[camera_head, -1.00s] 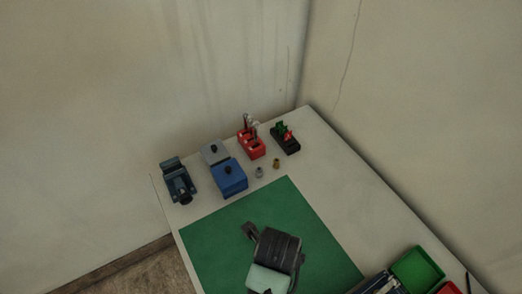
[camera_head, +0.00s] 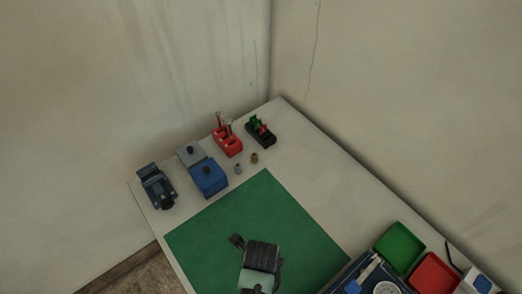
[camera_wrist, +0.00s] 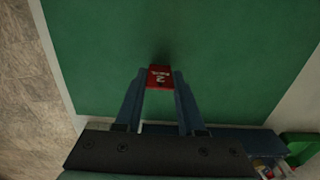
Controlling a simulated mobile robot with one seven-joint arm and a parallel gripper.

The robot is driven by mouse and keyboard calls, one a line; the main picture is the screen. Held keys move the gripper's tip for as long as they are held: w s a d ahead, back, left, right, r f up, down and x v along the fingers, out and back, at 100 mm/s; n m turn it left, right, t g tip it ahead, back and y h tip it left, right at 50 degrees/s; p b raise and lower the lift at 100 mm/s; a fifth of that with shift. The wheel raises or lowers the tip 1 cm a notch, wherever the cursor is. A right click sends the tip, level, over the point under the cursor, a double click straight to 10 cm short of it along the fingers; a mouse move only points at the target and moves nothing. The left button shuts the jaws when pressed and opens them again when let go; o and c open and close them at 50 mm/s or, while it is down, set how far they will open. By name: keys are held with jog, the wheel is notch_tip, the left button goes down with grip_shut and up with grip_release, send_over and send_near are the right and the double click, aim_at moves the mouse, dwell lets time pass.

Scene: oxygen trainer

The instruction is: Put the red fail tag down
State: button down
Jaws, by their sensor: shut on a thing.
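The red fail tag (camera_wrist: 160,77), with white lettering on it, is between the two blue fingertips of my gripper (camera_wrist: 160,82) in the wrist view. The fingers are shut on it. The tag is over the green mat (camera_wrist: 230,50), with a soft dark shadow just beyond it; I cannot tell how high it is above the mat. In the head view my gripper (camera_head: 238,241) is over the front part of the green mat (camera_head: 265,200), and the tag cannot be made out there.
At the back stand a black holder with green and red pieces (camera_head: 261,135), a red rack (camera_head: 228,142), a blue box (camera_head: 209,178) and a dark vise-like device (camera_head: 157,187). A green bin (camera_head: 400,247) and a red bin (camera_head: 434,273) are at right. Much of the mat is clear.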

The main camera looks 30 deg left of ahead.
jog(key=shift+f, duration=0.2)
jog(key=c, duration=0.5)
grip_release()
jog(key=shift+r, duration=0.1)
